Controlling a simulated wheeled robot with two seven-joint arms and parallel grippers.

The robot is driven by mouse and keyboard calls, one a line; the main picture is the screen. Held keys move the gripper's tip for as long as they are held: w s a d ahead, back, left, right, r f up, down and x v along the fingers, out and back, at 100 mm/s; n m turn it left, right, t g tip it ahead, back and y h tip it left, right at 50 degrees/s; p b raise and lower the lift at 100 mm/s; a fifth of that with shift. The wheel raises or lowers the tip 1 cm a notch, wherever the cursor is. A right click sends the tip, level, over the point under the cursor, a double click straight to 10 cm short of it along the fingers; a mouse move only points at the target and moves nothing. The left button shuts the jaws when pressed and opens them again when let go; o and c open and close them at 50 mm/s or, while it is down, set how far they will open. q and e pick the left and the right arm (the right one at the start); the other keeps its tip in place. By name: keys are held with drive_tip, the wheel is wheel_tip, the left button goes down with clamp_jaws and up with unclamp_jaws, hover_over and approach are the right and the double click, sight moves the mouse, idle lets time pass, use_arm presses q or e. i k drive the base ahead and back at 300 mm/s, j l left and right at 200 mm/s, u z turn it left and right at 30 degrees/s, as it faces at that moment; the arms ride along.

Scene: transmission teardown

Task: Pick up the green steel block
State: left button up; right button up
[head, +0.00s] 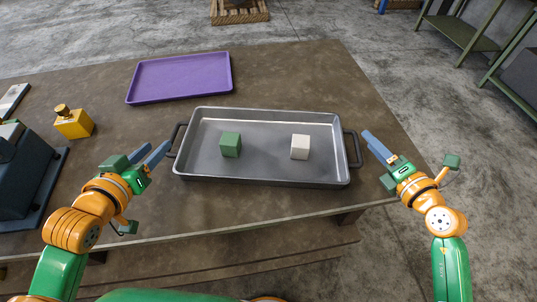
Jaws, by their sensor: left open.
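The green steel block (230,145) is a small cube. It sits in the left half of a grey metal tray (265,181) with a black handle at each end. A white block (300,147) sits in the right half of the tray, apart from the green one. My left gripper (157,146) is open and empty, left of the tray near its left handle. My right gripper (370,136) is beside the tray's right handle, apart from both blocks. Its fingers overlap in this view, so its opening is unclear.
A purple tray (180,78) lies empty at the back left of the brown table (290,75). A yellow container (74,124) and a dark machine (25,170) stand at the left. Green shelving (470,35) stands beyond the table at the right.

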sight(230, 144)
drive_tip(key=k+l, duration=0.25)
drive_tip(key=k, duration=0.2)
drive_tip(key=k+l, duration=0.25)
drive_tip(key=k, duration=0.2)
